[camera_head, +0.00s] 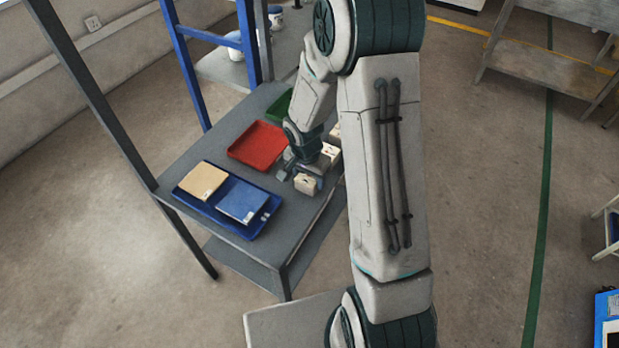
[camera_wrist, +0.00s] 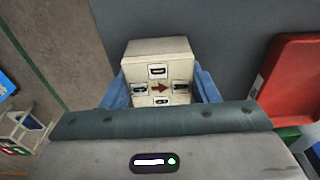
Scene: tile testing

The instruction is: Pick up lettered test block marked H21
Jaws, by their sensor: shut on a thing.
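My gripper (camera_wrist: 160,82) is shut on a cream test block (camera_wrist: 158,50), with one blue finger on each side of it. The block's near face shows several dark-framed marks and a reddish arrow; I cannot read H21 on it. In the head view my gripper (camera_head: 305,171) points down at the table's right side, around the front block (camera_head: 307,185). I cannot tell whether that block is clear of the tabletop. Another cream block (camera_head: 330,154) stands just behind, and a third (camera_head: 335,132) is partly hidden by my arm.
The grey table (camera_head: 180,168) bears a red tray (camera_head: 258,145), a green tray (camera_head: 280,106) and a blue tray (camera_head: 231,228) holding a tan tile (camera_head: 202,181) and a blue tile (camera_head: 242,200). Dark and blue uprights rise at the table's left and back. My arm hides part of its right side.

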